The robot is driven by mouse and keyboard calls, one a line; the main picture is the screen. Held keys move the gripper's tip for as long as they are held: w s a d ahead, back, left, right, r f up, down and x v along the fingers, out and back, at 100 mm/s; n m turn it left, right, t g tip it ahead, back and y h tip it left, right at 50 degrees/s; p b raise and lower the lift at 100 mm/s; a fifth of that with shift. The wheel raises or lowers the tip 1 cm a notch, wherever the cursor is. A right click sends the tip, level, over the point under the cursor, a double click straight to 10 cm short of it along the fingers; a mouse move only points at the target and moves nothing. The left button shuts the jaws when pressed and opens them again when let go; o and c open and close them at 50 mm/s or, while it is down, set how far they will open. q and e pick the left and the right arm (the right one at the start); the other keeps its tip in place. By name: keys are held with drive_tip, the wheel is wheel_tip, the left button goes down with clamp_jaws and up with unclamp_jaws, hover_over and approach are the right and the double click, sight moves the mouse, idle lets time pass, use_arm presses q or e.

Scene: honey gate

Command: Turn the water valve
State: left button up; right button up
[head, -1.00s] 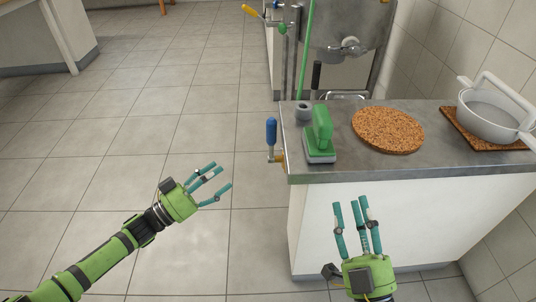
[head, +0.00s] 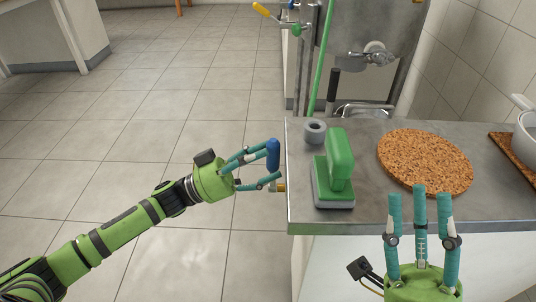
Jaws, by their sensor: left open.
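A valve with an upright blue handle (head: 272,155) and a brass fitting (head: 279,187) sticks out from the left side of the counter. My left gripper (head: 270,166) is open, with its teal fingers pointing right at the valve. Its upper fingers reach the blue handle and a lower finger is near the brass fitting; I cannot tell whether they touch.
On the metal counter (head: 375,213) are a green-handled scrubber (head: 340,160), a grey ring (head: 315,131), a round cork mat (head: 425,160) and a white pot (head: 526,137). A yellow-handled valve (head: 263,10) and a green pole (head: 321,60) stand behind. The floor at left is clear.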

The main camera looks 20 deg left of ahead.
use_arm(q)
drive_tip(key=shift+w+d+r, duration=0.25)
drive_tip(key=shift+w+d, duration=0.05)
drive_tip(key=shift+d, duration=0.25)
clamp_jaws()
